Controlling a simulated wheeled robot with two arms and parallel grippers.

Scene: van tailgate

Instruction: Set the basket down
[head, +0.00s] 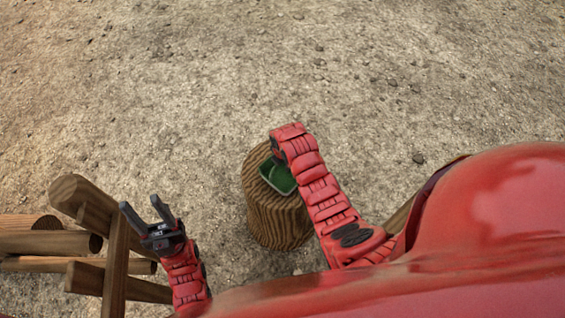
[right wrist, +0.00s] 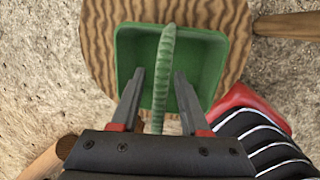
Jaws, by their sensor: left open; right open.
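The green basket (head: 280,179) sits on top of a round wooden stump (head: 279,226) in the head view. In the right wrist view, the basket (right wrist: 207,58) looks empty, and its ridged green handle (right wrist: 164,75) arches across the middle. My right gripper (right wrist: 158,77) is open, with one finger on each side of the handle and a gap on both sides. In the head view, my right wrist covers part of the basket and hides the fingers. My left gripper (head: 142,208) is open and empty, left of the stump and apart from it.
A wooden log structure (head: 117,250) stands at the lower left, close to my left gripper. Bare, stony ground (head: 250,60) lies open beyond the stump. In the right wrist view, a wooden bar (right wrist: 288,26) shows at the upper right.

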